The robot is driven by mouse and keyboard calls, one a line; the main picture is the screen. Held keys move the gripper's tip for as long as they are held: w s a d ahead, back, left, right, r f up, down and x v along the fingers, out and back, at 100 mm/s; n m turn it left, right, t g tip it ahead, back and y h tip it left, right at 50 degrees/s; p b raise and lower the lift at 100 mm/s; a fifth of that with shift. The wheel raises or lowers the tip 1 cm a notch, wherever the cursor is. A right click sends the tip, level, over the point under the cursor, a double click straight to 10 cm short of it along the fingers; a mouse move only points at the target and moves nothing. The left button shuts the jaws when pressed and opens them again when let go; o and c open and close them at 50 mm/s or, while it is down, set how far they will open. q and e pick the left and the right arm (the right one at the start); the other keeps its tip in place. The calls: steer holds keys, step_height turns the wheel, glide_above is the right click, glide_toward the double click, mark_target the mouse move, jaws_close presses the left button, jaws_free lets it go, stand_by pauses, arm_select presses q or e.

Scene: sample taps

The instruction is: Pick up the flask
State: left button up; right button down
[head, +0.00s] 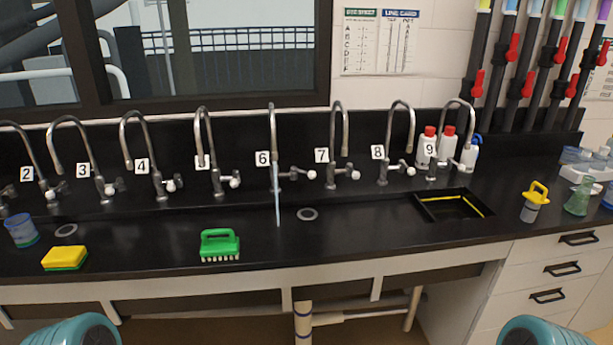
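A green, see-through conical flask (578,196) stands upright on the black counter at the far right in the head view. It is wide at the base and narrow at the neck. It stands to the right of a yellow-handled item (533,204), with a gap between them. Teal rounded parts of my arms show at the bottom left and bottom right edges. Neither of my grippers is in view, and nothing of mine is near the flask.
Numbered taps line the back; water runs from tap 6 (274,150). A sink opening (450,205) lies left of the flask. White bottles (427,150) stand behind it. A clear container (588,172) is close behind the flask. A green brush (220,243) and yellow sponge (65,257) lie left.

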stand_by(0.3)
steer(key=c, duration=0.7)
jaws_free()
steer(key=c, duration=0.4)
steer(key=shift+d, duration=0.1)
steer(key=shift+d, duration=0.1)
